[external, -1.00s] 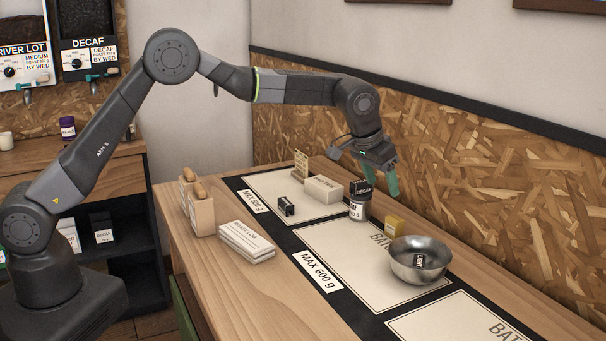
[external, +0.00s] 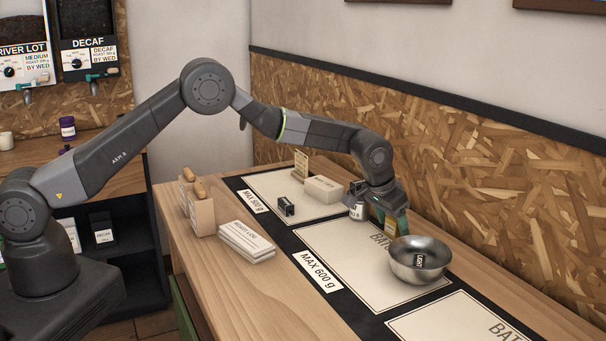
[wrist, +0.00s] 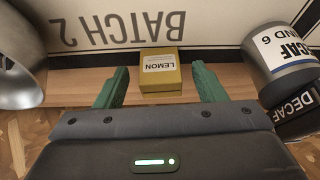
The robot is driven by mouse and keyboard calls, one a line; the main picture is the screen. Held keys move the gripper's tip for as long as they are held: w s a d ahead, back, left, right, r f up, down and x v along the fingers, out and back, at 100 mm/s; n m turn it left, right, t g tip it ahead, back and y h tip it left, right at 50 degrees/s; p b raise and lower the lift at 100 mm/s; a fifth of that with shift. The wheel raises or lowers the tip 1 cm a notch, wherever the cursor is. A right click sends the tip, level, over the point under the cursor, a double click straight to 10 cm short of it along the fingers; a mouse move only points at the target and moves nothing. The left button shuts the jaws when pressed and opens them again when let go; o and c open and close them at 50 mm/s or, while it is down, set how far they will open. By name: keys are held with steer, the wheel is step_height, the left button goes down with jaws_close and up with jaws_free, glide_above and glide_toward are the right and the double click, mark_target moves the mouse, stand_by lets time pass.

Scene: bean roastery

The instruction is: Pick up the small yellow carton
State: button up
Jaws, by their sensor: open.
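The small yellow carton (wrist: 160,83) has a white label reading "LEMON" and sits on the table at the back edge of the BATCH 2 card. In the wrist view it lies between and a little beyond the green fingertips of my gripper (wrist: 158,80), with a gap on each side. My gripper is open and empty. In the external view my gripper (external: 388,215) is low over the table, and the carton (external: 391,226) is partly hidden by its fingers.
A metal bowl (external: 432,266) with a small black item inside stands close on the near right. A DECAF tin (wrist: 284,60) stands close on the other side, with a black DECAF box (wrist: 300,108) beside it. The osb wall (external: 480,150) is behind.

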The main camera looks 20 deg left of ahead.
steer(key=shift+w+d+f, duration=0.1)
steer(key=shift+w+f, duration=0.1)
steer(key=shift+f, duration=0.3)
steer(key=c, duration=1)
steer(key=shift+c, duration=0.2)
steer(key=shift+r, duration=0.15)
